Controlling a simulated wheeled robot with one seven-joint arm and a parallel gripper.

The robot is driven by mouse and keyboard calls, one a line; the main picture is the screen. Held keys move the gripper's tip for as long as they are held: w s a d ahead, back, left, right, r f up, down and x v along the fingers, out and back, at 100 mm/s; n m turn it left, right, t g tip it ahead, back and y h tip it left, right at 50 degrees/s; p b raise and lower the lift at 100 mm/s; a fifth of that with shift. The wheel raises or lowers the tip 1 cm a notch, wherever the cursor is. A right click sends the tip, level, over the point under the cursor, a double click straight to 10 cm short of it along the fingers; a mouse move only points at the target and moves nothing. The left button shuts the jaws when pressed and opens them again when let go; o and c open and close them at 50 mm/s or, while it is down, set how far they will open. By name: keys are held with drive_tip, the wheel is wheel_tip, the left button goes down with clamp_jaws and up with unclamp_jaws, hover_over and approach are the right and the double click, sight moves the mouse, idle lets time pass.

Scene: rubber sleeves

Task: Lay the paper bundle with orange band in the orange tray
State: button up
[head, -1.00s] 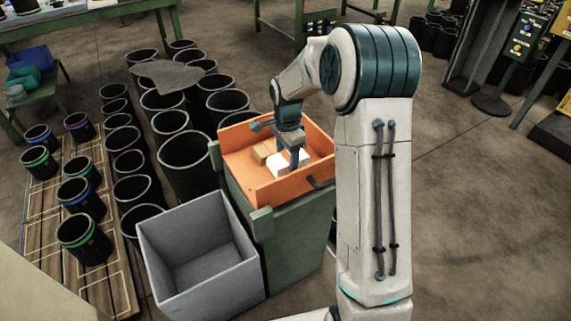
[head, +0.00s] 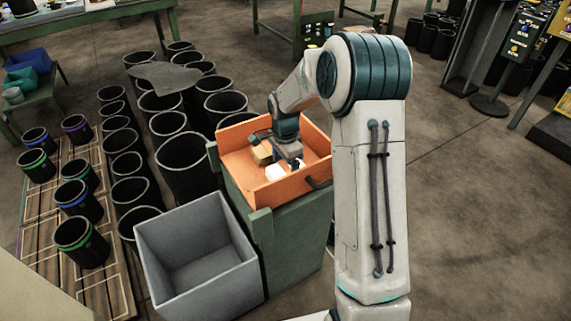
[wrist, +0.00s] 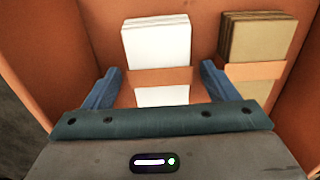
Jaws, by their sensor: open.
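A white paper bundle with an orange band (wrist: 157,48) lies inside the orange tray (head: 237,134). In the head view the white bundle (head: 275,172) is partly hidden by my gripper (head: 289,158). In the wrist view my gripper (wrist: 160,72) is open, with one blue finger on each side of the white bundle. Gaps show between the fingers and the bundle's sides. The bundle's near end is hidden behind the gripper body.
A brown bundle (wrist: 257,42), also banded in orange, lies to the right in the wrist view, close to the right finger. The tray walls surround both bundles. The tray sits on a green stand (head: 290,230). A grey empty bin (head: 195,255) and black sleeves stand beside it.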

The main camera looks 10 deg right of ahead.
sight(285, 168)
wheel_tip(285, 168, up, 12)
drive_tip(key=p, duration=0.2)
drive_tip(key=s+r+n+t, duration=0.1)
drive_tip(key=s+r+n, duration=0.1)
drive_tip(key=s+n, duration=0.5)
drive_tip(key=s+r+n, duration=0.2)
drive_tip(key=s+n, duration=0.5)
drive_tip(key=s, duration=1.3)
drive_tip(key=shift+s+d+t, duration=0.2)
drive_tip(key=shift+d+t, duration=0.05)
drive_tip(key=shift+t, duration=0.15)
drive_tip(key=shift+d, duration=0.1)
